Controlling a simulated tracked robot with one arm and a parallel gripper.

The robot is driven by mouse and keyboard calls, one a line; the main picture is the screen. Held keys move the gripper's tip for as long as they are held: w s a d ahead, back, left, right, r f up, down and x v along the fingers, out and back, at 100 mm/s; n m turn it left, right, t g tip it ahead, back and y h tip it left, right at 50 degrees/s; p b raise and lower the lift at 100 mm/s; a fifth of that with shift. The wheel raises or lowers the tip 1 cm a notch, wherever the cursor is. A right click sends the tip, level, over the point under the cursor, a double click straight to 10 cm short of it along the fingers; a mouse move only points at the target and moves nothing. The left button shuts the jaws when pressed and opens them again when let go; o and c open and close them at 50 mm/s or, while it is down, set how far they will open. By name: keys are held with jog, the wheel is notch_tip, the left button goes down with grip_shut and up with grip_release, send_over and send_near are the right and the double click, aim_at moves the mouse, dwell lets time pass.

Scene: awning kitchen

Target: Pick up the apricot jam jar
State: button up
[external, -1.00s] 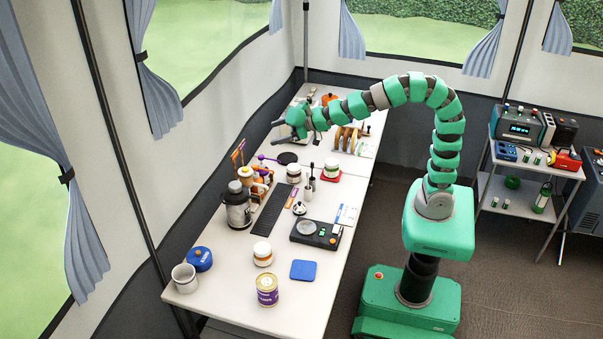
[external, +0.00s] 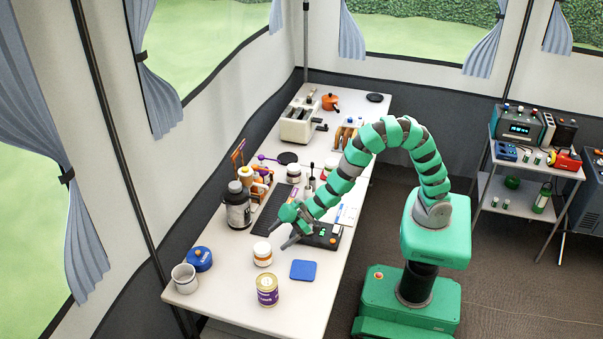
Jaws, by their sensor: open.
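A small white jar with an orange-brown band (external: 263,254) stands upright on the near part of the table. No label can be read, so I cannot tell for sure that it is the apricot jam jar. Other pale jars stand further back, one (external: 294,172) near the middle and one partly hidden by my arm. My gripper (external: 278,238) is open and empty, pointing down and left. It is above and just behind the near white jar, apart from it as far as I can tell.
A dark scale (external: 326,240) is partly under my gripper.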

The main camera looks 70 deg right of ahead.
aim_at(264, 247)
jog(key=b+x, duration=0.1)
jog(key=x, duration=0.9)
jog(key=shift+w+r+b, duration=0.1)
jog(key=shift+w+b, duration=0.25)
jog(key=c, duration=1.2)
jog(key=shift+r, duration=0.1)
